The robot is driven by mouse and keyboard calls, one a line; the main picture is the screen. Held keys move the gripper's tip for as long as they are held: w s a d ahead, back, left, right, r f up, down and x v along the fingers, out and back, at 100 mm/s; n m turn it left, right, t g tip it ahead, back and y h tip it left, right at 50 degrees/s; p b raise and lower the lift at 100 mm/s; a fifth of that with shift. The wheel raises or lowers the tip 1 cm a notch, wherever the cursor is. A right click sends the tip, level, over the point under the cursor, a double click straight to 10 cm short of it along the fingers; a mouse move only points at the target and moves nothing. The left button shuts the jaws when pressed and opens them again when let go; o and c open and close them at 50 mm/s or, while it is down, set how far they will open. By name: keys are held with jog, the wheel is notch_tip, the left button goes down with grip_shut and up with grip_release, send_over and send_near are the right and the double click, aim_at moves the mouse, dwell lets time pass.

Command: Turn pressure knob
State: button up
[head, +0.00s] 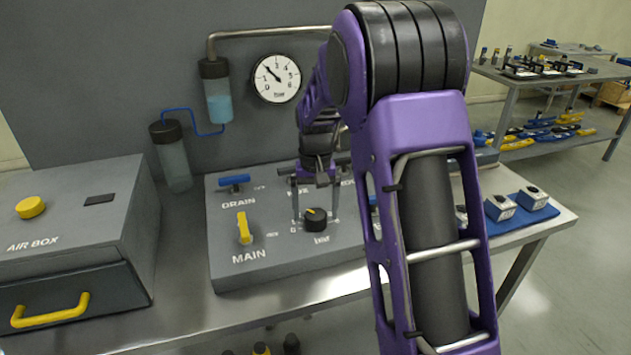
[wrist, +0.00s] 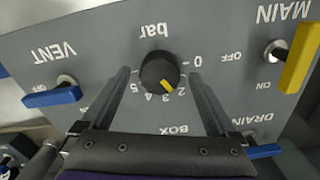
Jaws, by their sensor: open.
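The pressure knob (head: 316,220) is a round black knob with a yellow pointer mark on the grey control panel (head: 230,273). In the wrist view the knob (wrist: 158,74) sits on a dial scale marked 0 to 5 and "bar", with its yellow mark near 2 to 3. My gripper (head: 315,215) is open, its fingers pointing down at the panel. In the wrist view its two fingers (wrist: 160,84) stand on either side of the knob with gaps between. The pressure gauge (head: 277,79) on the back wall has its needle toward the upper left.
The yellow MAIN handle (head: 244,228) and blue DRAIN handle (head: 234,181) are left of the knob. The blue VENT handle (wrist: 52,96) shows in the wrist view. The air box (head: 60,215) stands further left. A blue tray (head: 520,220) with small boxes lies at right.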

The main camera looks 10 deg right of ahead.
aim_at(315, 214)
notch_tip(315, 214, up, 17)
jog(key=shift+f, duration=0.2)
dwell(0.3)
